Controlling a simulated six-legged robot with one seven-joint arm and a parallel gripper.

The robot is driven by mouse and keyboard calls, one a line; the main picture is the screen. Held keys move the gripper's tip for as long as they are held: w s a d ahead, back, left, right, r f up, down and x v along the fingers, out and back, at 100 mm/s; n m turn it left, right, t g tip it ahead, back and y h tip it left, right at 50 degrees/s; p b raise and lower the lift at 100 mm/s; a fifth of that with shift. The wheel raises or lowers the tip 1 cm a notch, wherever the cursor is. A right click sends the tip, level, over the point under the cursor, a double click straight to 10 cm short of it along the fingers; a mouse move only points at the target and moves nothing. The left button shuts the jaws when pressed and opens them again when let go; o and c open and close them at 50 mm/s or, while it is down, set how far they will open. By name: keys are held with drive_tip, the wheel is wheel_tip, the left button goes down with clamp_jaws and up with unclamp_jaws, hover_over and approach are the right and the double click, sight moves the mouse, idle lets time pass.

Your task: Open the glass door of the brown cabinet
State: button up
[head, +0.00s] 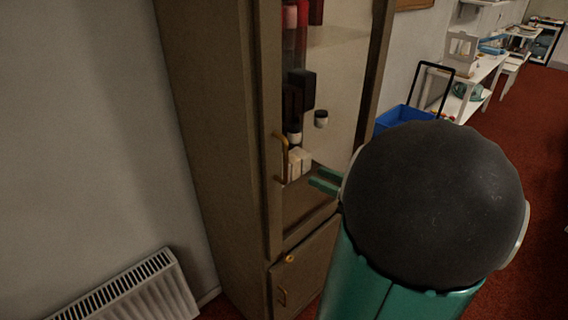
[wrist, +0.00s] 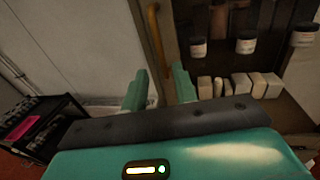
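The brown cabinet (head: 212,130) stands tall in the middle of the head view. Its upper glass door (head: 345,75) looks closed, with jars and boxes visible behind the glass. A brass vertical handle (head: 281,158) is on the door's left edge; it also shows in the wrist view (wrist: 154,38), at the top. My gripper (head: 324,181) has green fingers and is right of and a little below the handle in the head view. In the wrist view the fingers (wrist: 160,86) are apart with nothing between them, and the handle is beyond the gap. My dark arm joint hides the cabinet's lower right.
Below is a lower cabinet door (head: 308,262) with a brass knob and handle. A white radiator (head: 135,293) is at lower left. A blue bin (head: 400,118) and white tables stand at right on red carpet. A dark cart (wrist: 45,140) shows left in the wrist view.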

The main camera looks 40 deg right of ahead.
hover_over(286, 182)
drive_tip(key=shift+w+d, duration=0.2)
drive_tip(key=shift+w, duration=0.1)
clamp_jaws()
